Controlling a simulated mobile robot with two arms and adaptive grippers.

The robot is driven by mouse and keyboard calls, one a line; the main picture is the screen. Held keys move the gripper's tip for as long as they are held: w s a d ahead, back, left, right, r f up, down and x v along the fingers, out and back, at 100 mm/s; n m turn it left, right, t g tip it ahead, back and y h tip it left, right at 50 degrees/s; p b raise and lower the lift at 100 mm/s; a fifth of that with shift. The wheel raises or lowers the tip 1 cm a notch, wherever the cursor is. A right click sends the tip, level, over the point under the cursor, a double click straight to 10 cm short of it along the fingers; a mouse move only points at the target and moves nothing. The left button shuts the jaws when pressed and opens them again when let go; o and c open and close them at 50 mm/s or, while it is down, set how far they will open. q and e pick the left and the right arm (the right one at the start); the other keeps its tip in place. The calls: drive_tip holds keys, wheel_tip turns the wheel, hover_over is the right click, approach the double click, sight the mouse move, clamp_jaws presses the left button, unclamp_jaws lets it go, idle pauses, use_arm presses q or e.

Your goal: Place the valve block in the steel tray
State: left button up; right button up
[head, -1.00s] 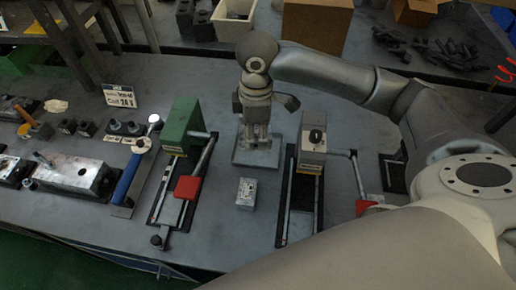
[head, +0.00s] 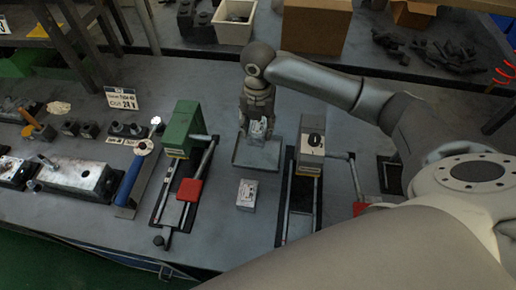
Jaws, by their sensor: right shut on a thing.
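A small silvery valve block (head: 257,129) with a marked face is between the fingers of my right gripper (head: 257,126). The gripper points down over the back part of the shallow steel tray (head: 256,159). I cannot tell whether the block touches the tray floor or is just above it. The front part of the tray is bare. A second similar block (head: 246,195) lies on the table in front of the tray, apart from it. My left gripper is out of view.
A green clamp fixture (head: 182,131) stands left of the tray, and a grey fixture (head: 313,136) with a red-handled lever stands close on its right. A blue-handled tool (head: 128,180) lies further left. A white bin (head: 234,22) and cardboard box (head: 317,25) stand behind.

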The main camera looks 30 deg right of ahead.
sight(258, 127)
wheel_tip(258, 127, down, 9)
drive_tip(key=shift+r+p, duration=0.1)
drive_tip(key=shift+p, duration=0.4)
drive_tip(key=o, duration=1.3)
drive_tip(key=shift+f, duration=0.2)
wheel_tip(258, 127, up, 12)
drive_tip(key=shift+r+b, duration=0.2)
drive_tip(key=shift+b, duration=0.35)
drive_tip(key=shift+s+f, duration=0.1)
